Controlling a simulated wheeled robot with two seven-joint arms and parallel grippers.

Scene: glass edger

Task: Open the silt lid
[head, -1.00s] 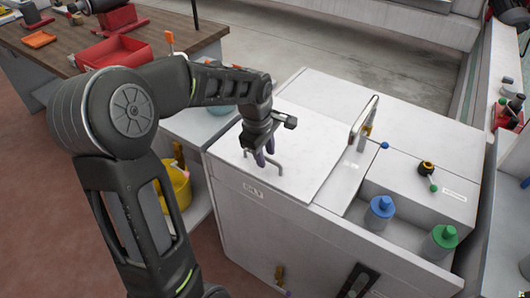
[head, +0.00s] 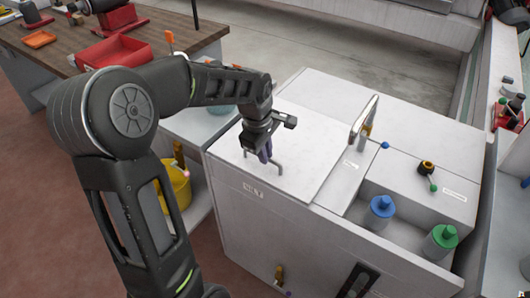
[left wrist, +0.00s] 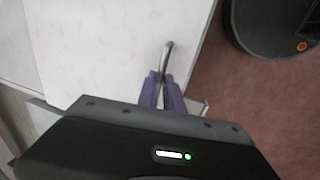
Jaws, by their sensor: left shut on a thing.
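The silt lid (head: 305,125) is a flat white panel on top of a white cabinet, and it lies closed. A label reading SILT (head: 253,190) is on the cabinet front below it. A grey bar handle (head: 279,164) stands near the lid's front edge; it also shows in the left wrist view (left wrist: 167,50). My left gripper (head: 265,157) points down at the handle. Its purple fingers (left wrist: 163,92) are shut on the handle, one on each side. My right gripper is not in view.
A metal faucet (head: 363,118) rises right of the lid. A blue-capped bottle (head: 380,212) and a green-capped bottle (head: 440,240) stand in a recess at the front right. A yellow bucket (head: 178,188) sits on a shelf left of the cabinet.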

